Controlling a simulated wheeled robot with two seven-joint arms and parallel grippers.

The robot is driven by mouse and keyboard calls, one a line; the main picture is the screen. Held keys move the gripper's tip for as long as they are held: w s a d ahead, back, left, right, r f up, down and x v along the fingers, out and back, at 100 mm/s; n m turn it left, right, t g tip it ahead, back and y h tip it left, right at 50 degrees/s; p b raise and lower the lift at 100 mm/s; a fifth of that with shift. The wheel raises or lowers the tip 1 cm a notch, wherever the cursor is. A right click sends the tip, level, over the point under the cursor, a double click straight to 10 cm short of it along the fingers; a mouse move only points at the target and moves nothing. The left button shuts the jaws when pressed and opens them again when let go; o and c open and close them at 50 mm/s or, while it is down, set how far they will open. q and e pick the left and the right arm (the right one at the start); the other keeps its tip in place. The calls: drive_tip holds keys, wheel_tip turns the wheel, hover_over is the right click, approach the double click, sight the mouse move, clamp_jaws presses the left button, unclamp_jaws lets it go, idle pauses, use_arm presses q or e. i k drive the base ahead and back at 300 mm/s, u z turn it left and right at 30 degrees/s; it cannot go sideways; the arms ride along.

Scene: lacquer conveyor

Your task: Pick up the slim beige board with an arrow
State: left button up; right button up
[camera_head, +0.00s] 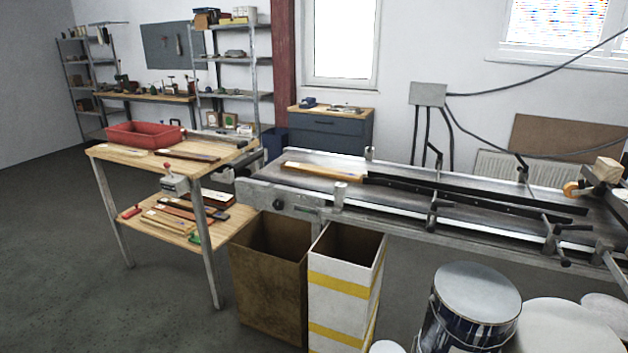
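A slim beige board (322,171) lies flat on the near left end of the conveyor (262,178), slightly slanted. It has a paler patch at its left end; I cannot make out an arrow on it. Another pale slim board (121,152) lies on the top of the wooden table (150,162) at left, and a brown board (188,156) lies beside it. More slim boards (172,217) in beige, brown and dark tones lie on the table's lower shelf. Neither of my grippers is in view.
A red bin (144,134) stands on the table. A brown open bin (268,288) and a white, yellow-striped bin (340,308) stand before the conveyor. Paint cans (470,300) fill the lower right. Dark guide rails (470,193) run along the conveyor. Floor at left is clear.

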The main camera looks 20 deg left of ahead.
sight(290, 166)
drive_tip(key=u, duration=0.75)
drive_tip(key=i, duration=0.65)
drive_tip(key=u, duration=1.25)
drive_tip(key=i, duration=1.35)
drive_tip(key=z, duration=0.85)
drive_tip(key=i, duration=0.9)
drive_tip(key=z, duration=0.85)
